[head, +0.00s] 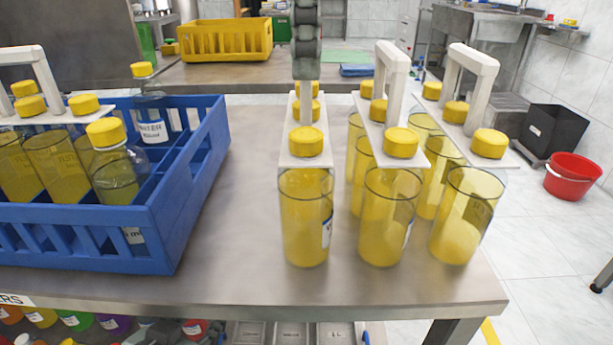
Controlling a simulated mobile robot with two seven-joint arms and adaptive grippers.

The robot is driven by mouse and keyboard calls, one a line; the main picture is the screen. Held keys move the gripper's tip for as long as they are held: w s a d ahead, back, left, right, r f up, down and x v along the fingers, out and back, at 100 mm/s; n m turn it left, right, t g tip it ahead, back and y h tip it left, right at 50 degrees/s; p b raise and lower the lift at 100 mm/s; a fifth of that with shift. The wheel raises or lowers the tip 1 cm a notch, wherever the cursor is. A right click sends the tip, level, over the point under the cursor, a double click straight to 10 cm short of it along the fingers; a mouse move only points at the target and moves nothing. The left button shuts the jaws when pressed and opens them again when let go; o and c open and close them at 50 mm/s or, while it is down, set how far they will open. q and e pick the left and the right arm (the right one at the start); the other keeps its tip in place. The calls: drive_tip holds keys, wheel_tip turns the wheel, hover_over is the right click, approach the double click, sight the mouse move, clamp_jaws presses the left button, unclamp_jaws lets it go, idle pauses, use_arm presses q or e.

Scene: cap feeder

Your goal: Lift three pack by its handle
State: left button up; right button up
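Three bottle packs stand upright on the steel table (235,255). Each has yellow-filled clear bottles, yellow caps and a white top carrier. The left pack (305,225), the middle pack (385,230) and the right pack (462,225) are side by side. White arched handles rise from the middle pack (392,60) and right pack (480,62). A dark grey gripper (306,72) comes down from the top edge, in line with the left pack's handle (305,105) and covering its upper part. I cannot tell which arm it belongs to, or whether it grips the handle.
A blue crate (165,235) at the left holds another handled pack (45,165) and loose bottles (118,165). Bare table lies between crate and packs. A yellow crate (225,40) stands on a back table. A red bucket (573,177) is on the floor right.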

drive_tip(key=shift+c, duration=0.2)
drive_tip(key=c, duration=1.7)
drive_tip(key=shift+r, duration=0.1)
drive_tip(key=shift+c, duration=0.9)
drive_tip(key=shift+r, duration=0.1)
